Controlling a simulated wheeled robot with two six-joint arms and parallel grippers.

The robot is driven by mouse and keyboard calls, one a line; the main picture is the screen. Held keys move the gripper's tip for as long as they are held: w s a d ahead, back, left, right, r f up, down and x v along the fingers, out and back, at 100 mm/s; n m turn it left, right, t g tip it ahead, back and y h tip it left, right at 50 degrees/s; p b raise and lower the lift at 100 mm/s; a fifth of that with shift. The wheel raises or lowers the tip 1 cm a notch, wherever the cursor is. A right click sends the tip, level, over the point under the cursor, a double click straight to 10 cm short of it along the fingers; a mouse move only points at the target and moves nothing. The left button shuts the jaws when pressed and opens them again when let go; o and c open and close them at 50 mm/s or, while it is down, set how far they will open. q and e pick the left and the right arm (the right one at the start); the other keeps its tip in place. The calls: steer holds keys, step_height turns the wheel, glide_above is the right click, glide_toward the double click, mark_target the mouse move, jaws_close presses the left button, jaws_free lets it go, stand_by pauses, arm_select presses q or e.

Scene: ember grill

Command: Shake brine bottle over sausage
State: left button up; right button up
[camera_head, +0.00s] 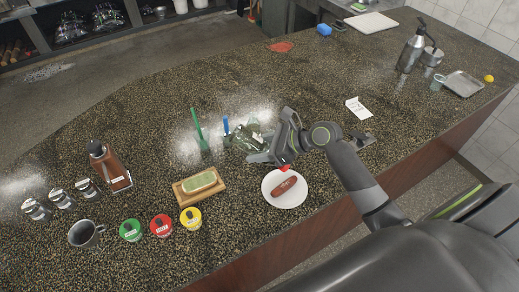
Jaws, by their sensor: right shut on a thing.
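The brown sausage (284,187) lies on a round white plate (289,202) near the counter's front edge. My right gripper (271,158) is just above and behind the plate, at the end of the arm coming from the lower right. It is shut on what looks like the brine bottle, which is mostly hidden by the gripper. A small red part (286,168) shows below the gripper, over the plate's far edge. I cannot make out the bottle's exact tilt. My left gripper is not in view.
A sponge-like block on a wooden tray (180,199) and green (131,230), red (161,225) and yellow (191,218) lidded cups stand left of the plate. Clear greenish items (249,136) lie behind the gripper. A brown bottle (110,166) and a mug (86,234) stand far left.

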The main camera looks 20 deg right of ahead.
mark_target(251, 135)
steer(key=shift+s+d+r, duration=0.1)
steer(key=shift+d+r, duration=0.05)
step_height(251, 135, down, 4)
steer(key=shift+f, duration=0.1)
step_height(251, 135, up, 4)
steer(key=shift+r, duration=0.1)
steer(key=shift+r, duration=0.1)
steer(key=shift+r, duration=2.95)
